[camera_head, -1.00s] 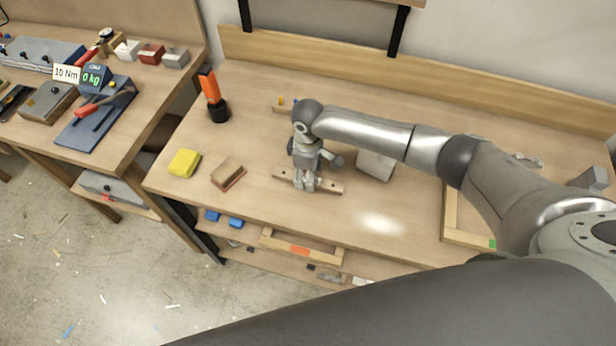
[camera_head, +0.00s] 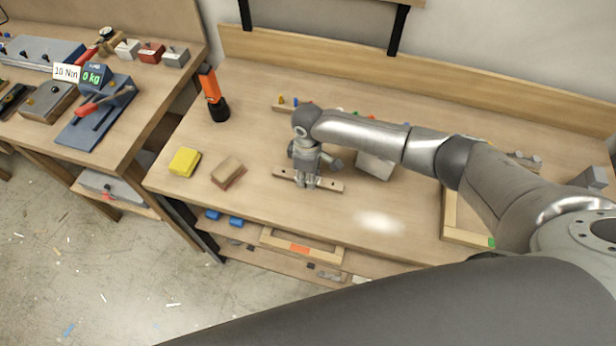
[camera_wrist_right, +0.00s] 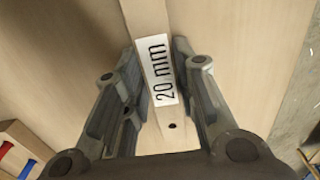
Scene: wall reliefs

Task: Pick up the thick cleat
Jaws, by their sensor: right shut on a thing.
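The thick cleat (camera_head: 331,186) is a pale wooden strip on the workbench, with dark holes near its ends. In the right wrist view the cleat (camera_wrist_right: 148,20) runs between the two fingers and bears a white "20 mm" label. My right gripper (camera_head: 307,184) is over the middle of the strip, shut on it, with fingers on both its long sides. In the wrist view the gripper (camera_wrist_right: 160,95) straddles the label. The cleat looks on or very close to the bench top; I cannot tell any gap. My left gripper is not in view.
Left of the cleat lie a sanding block (camera_head: 228,169) and a yellow block (camera_head: 184,162). An orange-and-black tool (camera_head: 212,98) stands behind them. A grey block (camera_head: 375,166) is to the right. A wooden frame (camera_head: 451,215) lies further right. The bench front is mostly clear.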

